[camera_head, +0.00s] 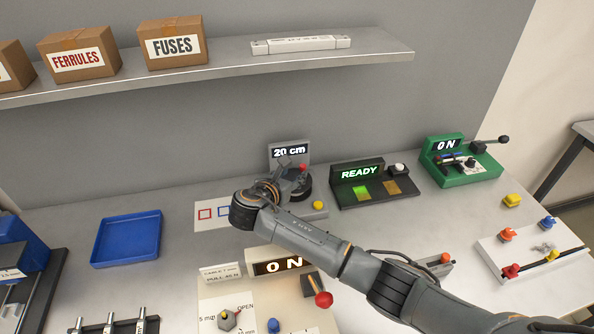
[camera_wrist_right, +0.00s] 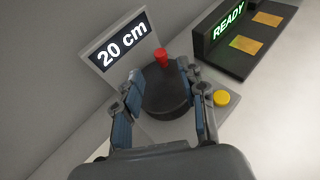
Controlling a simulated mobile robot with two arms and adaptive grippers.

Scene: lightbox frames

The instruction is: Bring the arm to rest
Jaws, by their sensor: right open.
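My right arm (camera_head: 310,238) reaches in from the lower right across the table. Its gripper (camera_head: 290,172) is at the device with the "20 cm" display (camera_head: 289,152). In the wrist view my right gripper (camera_wrist_right: 166,80) is open, with blue-grey fingers on either side of a round black dial (camera_wrist_right: 165,98). The red knob (camera_wrist_right: 161,56) on the dial shows between the fingers, near their tips. I cannot tell whether the fingers touch the dial. My left gripper is not in view.
A black box reading "READY" (camera_head: 359,173) and a green device reading "ON" (camera_head: 447,147) stand to the right. A beige panel with a red-knobbed lever (camera_head: 323,299) lies below my arm. A blue tray (camera_head: 127,256) is at left. A shelf (camera_head: 226,82) overhangs the back.

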